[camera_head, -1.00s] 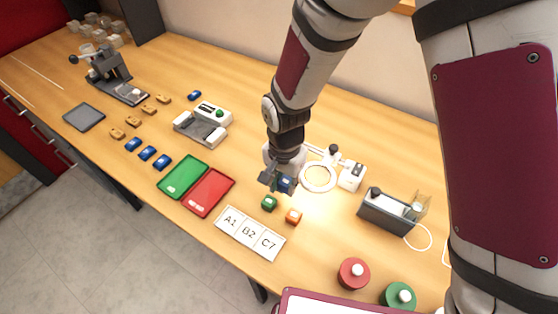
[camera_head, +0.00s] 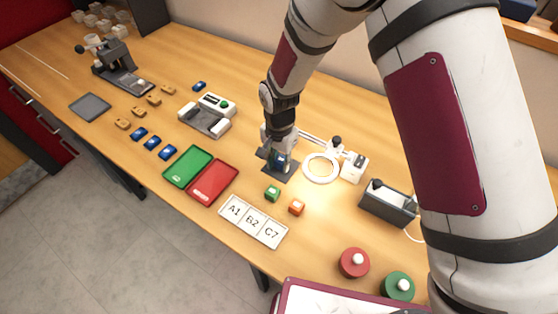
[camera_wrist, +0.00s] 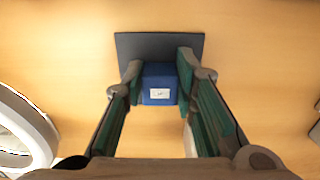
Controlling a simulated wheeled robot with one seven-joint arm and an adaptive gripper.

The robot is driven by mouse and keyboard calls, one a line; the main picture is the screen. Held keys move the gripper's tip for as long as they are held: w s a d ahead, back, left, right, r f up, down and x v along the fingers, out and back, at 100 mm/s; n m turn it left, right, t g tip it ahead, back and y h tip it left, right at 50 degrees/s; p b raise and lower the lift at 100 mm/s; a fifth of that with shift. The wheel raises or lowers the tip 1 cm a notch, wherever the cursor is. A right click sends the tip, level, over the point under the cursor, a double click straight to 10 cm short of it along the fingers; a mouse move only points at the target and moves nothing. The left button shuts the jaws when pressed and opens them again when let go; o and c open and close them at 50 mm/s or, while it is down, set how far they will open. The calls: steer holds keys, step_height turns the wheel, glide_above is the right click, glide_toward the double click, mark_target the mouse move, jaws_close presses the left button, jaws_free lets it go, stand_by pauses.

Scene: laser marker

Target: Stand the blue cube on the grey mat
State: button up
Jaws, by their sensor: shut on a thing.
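The blue cube (camera_wrist: 159,84) is between the two fingers of my gripper (camera_wrist: 158,80) in the wrist view, with a small white label on its near face. In the head view my gripper (camera_head: 279,158) points down with the cube mostly hidden in it. The dark grey square mat (camera_wrist: 158,44) lies behind and under the cube in the wrist view; its near part is hidden by the cube and fingers. In the head view the mat (camera_head: 273,174) shows just below my gripper. I cannot tell whether the cube touches it.
A green cube (camera_head: 272,193) and an orange cube (camera_head: 297,207) stand just in front of the mat. A white ring lamp (camera_head: 321,168) is close on the right. Red (camera_head: 212,182) and green (camera_head: 186,167) trays lie to the left, a label card (camera_head: 253,222) in front.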

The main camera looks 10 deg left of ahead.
mark_target(279, 161)
steer(key=shift+f, duration=0.1)
steer(key=o, duration=0.9)
steer(key=shift+c, duration=0.2)
step_height(279, 161, up, 12)
steer(key=b, duration=0.1)
steer(key=shift+r, duration=0.2)
